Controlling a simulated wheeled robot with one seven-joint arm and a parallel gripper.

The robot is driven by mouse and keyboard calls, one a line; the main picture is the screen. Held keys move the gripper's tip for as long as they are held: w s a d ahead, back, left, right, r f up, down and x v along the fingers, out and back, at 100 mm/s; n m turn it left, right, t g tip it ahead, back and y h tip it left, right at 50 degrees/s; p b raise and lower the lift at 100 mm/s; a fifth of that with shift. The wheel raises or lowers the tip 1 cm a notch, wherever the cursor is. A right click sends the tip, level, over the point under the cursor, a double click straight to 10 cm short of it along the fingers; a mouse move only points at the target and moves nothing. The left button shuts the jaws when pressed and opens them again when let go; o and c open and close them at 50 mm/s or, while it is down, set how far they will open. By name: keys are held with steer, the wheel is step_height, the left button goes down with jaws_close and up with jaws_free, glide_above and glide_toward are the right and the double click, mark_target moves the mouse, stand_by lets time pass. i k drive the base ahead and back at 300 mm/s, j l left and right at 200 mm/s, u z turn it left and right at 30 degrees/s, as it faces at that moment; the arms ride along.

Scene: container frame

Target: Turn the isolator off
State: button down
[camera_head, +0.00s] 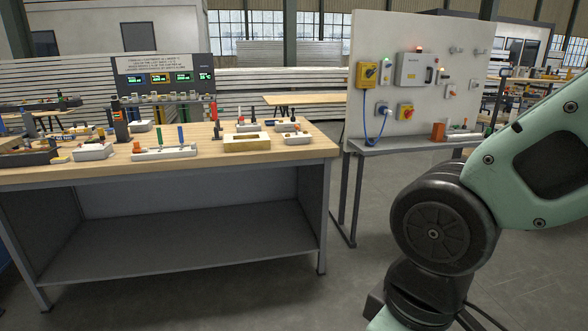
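A white upright panel (440,32) stands behind a narrow shelf on the right. A yellow box with a dark rotary handle (368,75) is mounted on its upper left. A smaller yellow plate with a red knob (405,112) sits lower on the panel. Either could be the isolator; I cannot tell which, and the handle positions are too small to read. My arm's green and black links fill the right side, in front of part of the panel's shelf. My gripper is out of view.
A grey enclosure (415,70) and a blue plug with a cable (384,110) are on the panel. The panel's grey shelf (400,146) holds an orange block (438,131). A wooden workbench (220,152) with several small items stands left. Floor between them is clear.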

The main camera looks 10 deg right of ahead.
mark_target(408, 113)
steer(key=i+l, duration=0.25)
steer(key=i, duration=0.25)
steer(key=i+l, duration=0.2)
steer(key=i, duration=0.3)
steer(key=i+l, duration=0.25)
steer(key=i, duration=0.25)
steer(key=i+l, duration=0.25)
steer(key=i, duration=0.25)
steer(key=i+l, duration=0.2)
steer(key=i, duration=0.3)
steer(key=i+l, duration=0.25)
steer(key=i, duration=0.25)
steer(key=i+l, duration=0.25)
steer(key=i, duration=0.25)
steer(key=i+l, duration=0.2)
steer(key=i, duration=0.3)
